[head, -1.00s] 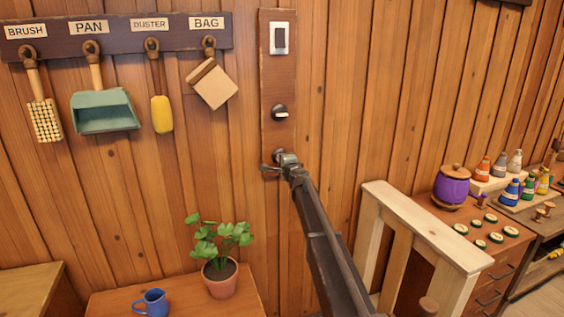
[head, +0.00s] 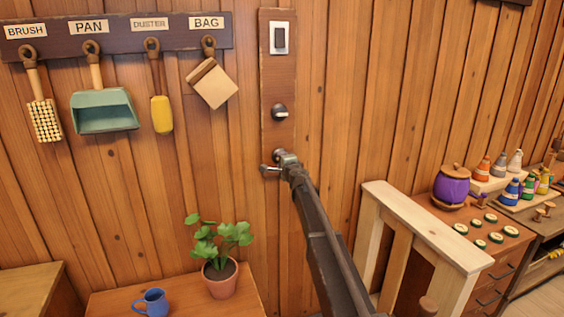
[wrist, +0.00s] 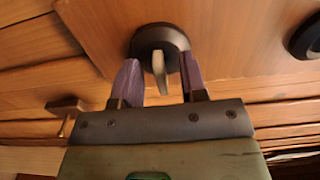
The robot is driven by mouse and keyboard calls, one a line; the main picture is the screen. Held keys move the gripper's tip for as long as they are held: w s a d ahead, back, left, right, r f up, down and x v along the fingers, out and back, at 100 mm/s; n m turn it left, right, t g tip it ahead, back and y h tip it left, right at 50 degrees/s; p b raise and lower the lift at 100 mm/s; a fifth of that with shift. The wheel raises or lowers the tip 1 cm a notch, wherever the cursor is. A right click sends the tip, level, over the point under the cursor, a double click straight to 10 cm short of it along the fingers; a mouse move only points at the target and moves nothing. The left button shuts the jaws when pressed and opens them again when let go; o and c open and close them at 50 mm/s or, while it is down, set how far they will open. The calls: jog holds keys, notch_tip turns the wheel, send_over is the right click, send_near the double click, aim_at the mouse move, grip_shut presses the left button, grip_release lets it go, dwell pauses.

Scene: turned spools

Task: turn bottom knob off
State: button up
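The bottom knob (wrist: 158,45) is a dark round disc with a pale raised grip, low on a brown panel (head: 277,70). In the head view my gripper (head: 273,164) reaches it and mostly hides it. In the wrist view my gripper (wrist: 159,62) is open, with one purple finger on each side of the pale grip. A gap shows on both sides, so the fingers do not appear to press on it. The grip runs roughly along the finger direction.
Above on the panel are another dark knob (head: 279,112) and a rocker switch (head: 279,38). A tool rack (head: 120,38) hangs to the left. A potted plant (head: 221,277) and a blue mug (head: 152,302) stand below. A wooden frame (head: 425,230) stands right of my arm.

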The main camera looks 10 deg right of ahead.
jog(key=s+d, duration=0.2)
jog(key=s, duration=0.8)
jog(key=shift+s, duration=0.3)
jog(key=s+a+f+n+g+y, duration=0.1)
jog(key=s+a+f+n+g, duration=0.25)
jog(key=s, duration=0.35)
jog(key=s+a+f+n+g+y, duration=0.2)
jog(key=s+f+n+g, duration=0.25)
jog(key=s, duration=0.25)
jog(key=s+a+f+n+g+y, duration=0.1)
jog(key=s+a+f+n+g, duration=0.2)
jog(key=s+n, duration=0.3)
jog(key=s+d+f+g+h, duration=0.2)
jog(key=s, duration=0.7)
jog(key=s+d+f+n+g+h, duration=0.1)
jog(key=s+d+f+g+h, duration=0.1)
jog(key=s, duration=0.7)
jog(key=s+d+f+g+h, duration=0.2)
jog(key=s+d+h, duration=0.1)
jog(key=s, duration=0.6)
jog(key=shift+s+f+n+g, duration=0.15)
jog(key=shift+n+g, duration=0.15)
